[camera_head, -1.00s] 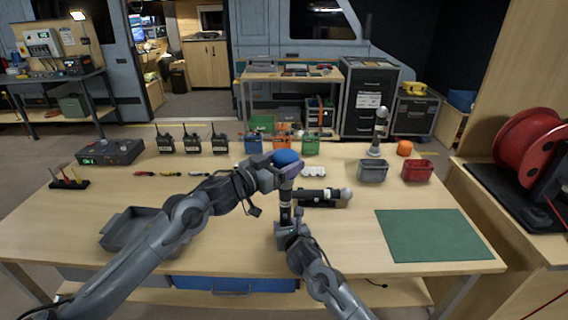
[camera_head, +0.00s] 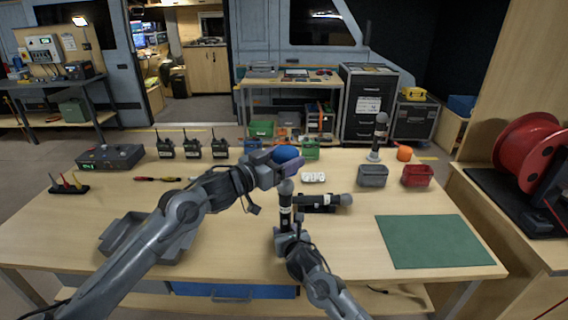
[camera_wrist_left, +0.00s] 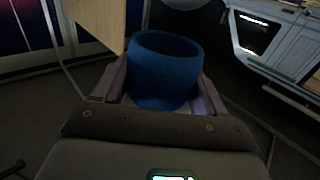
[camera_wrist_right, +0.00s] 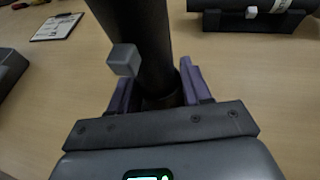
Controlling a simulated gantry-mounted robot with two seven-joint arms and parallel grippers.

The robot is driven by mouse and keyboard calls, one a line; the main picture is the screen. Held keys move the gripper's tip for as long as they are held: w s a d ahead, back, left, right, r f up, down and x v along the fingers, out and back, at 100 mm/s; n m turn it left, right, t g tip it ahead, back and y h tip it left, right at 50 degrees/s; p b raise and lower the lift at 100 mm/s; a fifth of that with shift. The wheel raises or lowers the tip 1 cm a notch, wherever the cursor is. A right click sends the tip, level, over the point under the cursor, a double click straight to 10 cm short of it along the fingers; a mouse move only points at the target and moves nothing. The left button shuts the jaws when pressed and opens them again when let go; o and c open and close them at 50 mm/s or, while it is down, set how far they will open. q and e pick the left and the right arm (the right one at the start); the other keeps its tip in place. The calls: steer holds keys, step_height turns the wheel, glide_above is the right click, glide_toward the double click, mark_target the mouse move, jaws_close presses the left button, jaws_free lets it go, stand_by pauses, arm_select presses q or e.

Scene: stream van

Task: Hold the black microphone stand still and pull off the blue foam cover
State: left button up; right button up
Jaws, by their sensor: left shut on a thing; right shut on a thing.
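The blue foam cover (camera_head: 286,153) is between the fingers of my left gripper (camera_head: 291,165), which is shut on it. In the left wrist view the cover (camera_wrist_left: 165,72) looks like a hollow cup with its open rim showing. Below it, the black microphone stand (camera_head: 286,212) is upright on the table, its grey mesh head (camera_head: 286,187) bare. The cover is above the head and apart from it. My right gripper (camera_head: 290,236) is shut on the lower part of the stand, and the dark shaft (camera_wrist_right: 142,40) rises between its fingers in the right wrist view.
A second microphone (camera_head: 325,200) lies on a black cradle just right of the stand. Another microphone (camera_head: 380,135) stands farther back. Grey (camera_head: 373,177) and red (camera_head: 417,177) bins are at right, behind a green mat (camera_head: 433,241). A grey tray (camera_head: 125,232) lies left, partly behind my left arm.

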steer(key=o, duration=1.2)
steer(key=shift+c, duration=0.2)
steer(key=shift+o, duration=0.2)
